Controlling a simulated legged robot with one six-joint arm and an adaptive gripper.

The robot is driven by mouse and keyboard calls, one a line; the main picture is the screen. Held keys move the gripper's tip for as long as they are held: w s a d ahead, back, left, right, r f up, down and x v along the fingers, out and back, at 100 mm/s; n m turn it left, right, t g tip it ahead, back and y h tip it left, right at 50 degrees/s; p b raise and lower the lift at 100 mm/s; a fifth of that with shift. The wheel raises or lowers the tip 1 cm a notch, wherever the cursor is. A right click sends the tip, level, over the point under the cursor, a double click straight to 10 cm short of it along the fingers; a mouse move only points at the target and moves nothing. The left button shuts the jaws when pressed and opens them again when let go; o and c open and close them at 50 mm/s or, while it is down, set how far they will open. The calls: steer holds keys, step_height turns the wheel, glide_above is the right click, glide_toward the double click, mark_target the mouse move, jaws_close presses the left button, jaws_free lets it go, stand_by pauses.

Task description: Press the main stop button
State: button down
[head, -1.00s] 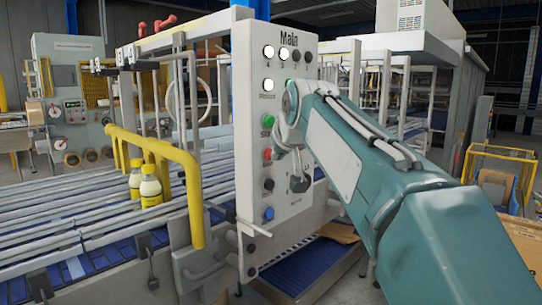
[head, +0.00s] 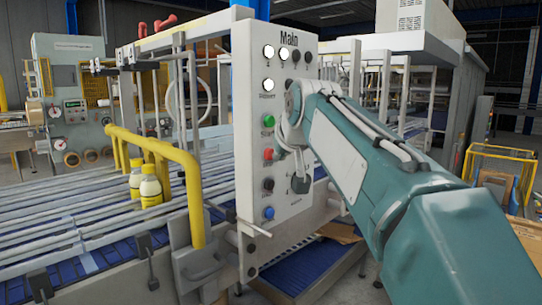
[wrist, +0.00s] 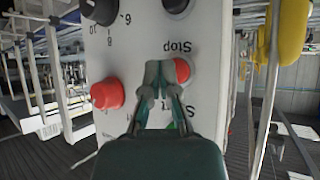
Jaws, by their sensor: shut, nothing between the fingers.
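The white control panel (head: 247,170) marked "Main" stands upright in the head view. A red button (head: 268,154) sits in its left column, below a green button (head: 268,120). The wrist view shows the panel upside down, with the red button (wrist: 183,72) beside the word "Stop". A larger red button (wrist: 107,94) protrudes to its left there; my arm hides it in the head view. My gripper (wrist: 167,72) is shut and empty, its tips overlapping the small red button's edge in the wrist view. Contact cannot be told. The green button (wrist: 172,127) is mostly behind the fingers.
A black button (head: 268,185), a blue button (head: 269,213) and a dark rotary knob (head: 300,185) are lower on the panel.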

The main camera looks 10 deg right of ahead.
steer(key=shift+s+d, duration=0.2)
steer(key=shift+s, duration=0.15)
steer(key=s+d, duration=0.1)
steer(key=s, duration=0.1)
steer(key=s+d, duration=0.2)
stand_by(0.5)
stand_by(0.4)
steer(key=s+a+f+m+g+h, duration=0.1)
steer(key=s+f+g, duration=0.4)
steer(key=s+f, duration=2)
step_height(320, 180, down, 4)
steer(key=shift+s+a+f, duration=0.1)
steer(key=shift+s+a, duration=0.05)
steer(key=shift+s, duration=0.25)
